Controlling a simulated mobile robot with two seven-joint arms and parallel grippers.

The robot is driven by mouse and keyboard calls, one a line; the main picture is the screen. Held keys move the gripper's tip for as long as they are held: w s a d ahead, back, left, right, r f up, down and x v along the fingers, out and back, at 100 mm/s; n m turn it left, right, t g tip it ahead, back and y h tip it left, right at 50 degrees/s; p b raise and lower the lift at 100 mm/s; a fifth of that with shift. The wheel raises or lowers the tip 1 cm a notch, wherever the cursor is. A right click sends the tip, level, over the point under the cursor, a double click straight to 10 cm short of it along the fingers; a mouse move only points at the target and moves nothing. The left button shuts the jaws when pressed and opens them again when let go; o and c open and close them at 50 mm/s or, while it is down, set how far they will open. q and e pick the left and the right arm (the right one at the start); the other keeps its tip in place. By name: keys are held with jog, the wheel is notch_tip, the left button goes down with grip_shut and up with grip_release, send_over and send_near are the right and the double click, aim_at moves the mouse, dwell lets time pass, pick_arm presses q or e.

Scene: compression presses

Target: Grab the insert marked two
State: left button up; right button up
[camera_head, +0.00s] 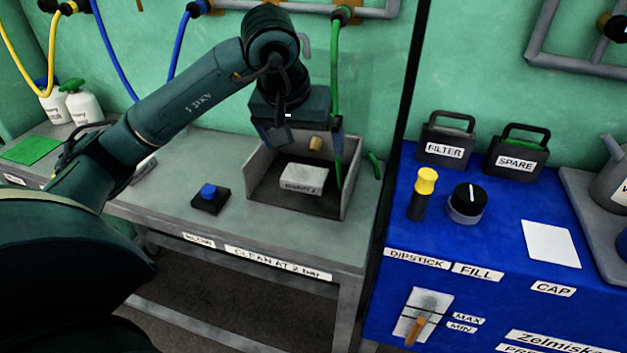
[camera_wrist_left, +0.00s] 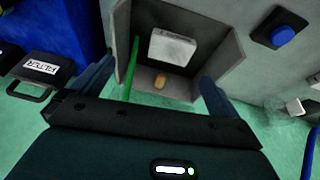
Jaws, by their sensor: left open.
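A light grey block with a label, which looks like the insert (camera_head: 303,179), lies in an open-fronted grey metal bay on the bench. Its label is too small to read surely. It also shows in the left wrist view (camera_wrist_left: 172,47), between my fingers and beyond them. My left gripper (camera_head: 290,138) is above and behind the bay, pointing down, open and empty. Its two blue-grey fingers show spread apart in the left wrist view (camera_wrist_left: 155,82). A second pale block (camera_head: 145,168) is partly hidden behind my left arm. My right gripper is not in view.
The bay's side walls (camera_head: 352,186) flank the insert. A small tan knob (camera_head: 316,143) and a green hose (camera_head: 337,100) are close to the gripper. A blue button (camera_head: 208,192) sits left of the bay. A blue machine (camera_head: 480,240) stands to the right.

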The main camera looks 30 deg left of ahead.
pick_arm(q)
jog(key=a+y, duration=0.1)
jog(key=a, duration=0.1)
send_over(305, 174)
jog(key=s, duration=0.2)
notch_tip(305, 174, down, 7)
jog(key=shift+w+d+r+b, duration=0.1)
jog(key=shift+d+r+b, duration=0.1)
jog(key=shift+b, duration=0.15)
jog(key=x, duration=0.4)
jog(key=shift+s+f, duration=0.2)
jog(key=shift+f, duration=0.05)
jog(key=shift+w+f, duration=0.15)
jog(key=shift+f, duration=0.2)
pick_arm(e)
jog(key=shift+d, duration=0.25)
pick_arm(q)
jog(key=c, duration=1)
jog(key=shift+c, duration=0.8)
jog(key=shift+r, duration=0.1)
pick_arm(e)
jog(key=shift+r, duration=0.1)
